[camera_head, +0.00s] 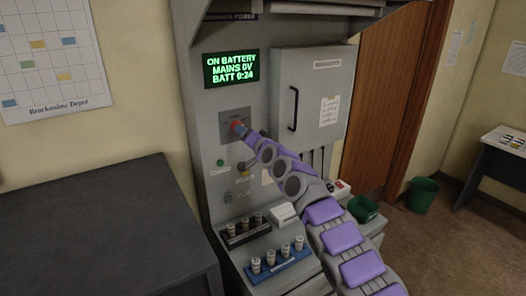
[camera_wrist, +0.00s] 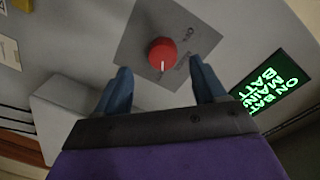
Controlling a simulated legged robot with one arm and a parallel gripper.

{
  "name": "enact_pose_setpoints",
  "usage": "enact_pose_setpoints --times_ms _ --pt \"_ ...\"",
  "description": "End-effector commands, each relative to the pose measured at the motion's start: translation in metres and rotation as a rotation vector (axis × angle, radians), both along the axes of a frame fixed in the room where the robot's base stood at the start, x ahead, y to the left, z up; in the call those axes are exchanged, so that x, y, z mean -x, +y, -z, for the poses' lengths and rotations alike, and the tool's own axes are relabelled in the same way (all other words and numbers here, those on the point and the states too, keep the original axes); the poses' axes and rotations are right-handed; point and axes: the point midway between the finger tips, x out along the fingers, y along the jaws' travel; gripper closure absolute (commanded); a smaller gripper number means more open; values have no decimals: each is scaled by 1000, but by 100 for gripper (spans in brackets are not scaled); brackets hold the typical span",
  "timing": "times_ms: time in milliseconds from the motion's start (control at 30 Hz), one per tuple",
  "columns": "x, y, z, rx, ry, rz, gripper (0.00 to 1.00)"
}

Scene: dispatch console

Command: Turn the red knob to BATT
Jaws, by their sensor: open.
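The red knob (camera_wrist: 162,54) sits on a dark grey plate (camera_wrist: 140,30) in the wrist view. It has a white pointer line, and the lettering on the plate is too blurred to read fully. My gripper (camera_wrist: 161,77) is open, its two blue fingers apart on either side just short of the knob, with nothing between them. In the head view the red knob (camera_head: 237,124) shows at the tip of my arm, on the plate (camera_head: 229,131) of the grey console, partly hidden by the arm. A green display (camera_head: 231,68) above reads ON BATTERY, MAINS 0V, BATT 0:24.
A grey cabinet door (camera_head: 318,95) with a black handle stands right of the knob. A green lamp (camera_head: 220,162) and small controls lie below it. Racks of cylinders (camera_head: 280,262) stand on the lower ledge. A dark desk (camera_head: 90,235) is at left, a green bin (camera_head: 422,195) at right.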

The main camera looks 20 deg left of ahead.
Motion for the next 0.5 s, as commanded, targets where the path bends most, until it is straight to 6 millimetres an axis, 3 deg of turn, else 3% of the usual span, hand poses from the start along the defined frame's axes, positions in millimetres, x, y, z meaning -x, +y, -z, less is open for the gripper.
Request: enact_pose_setpoints --times_ms 500 --pt "26 -32 -5 -1 -7 3 30"
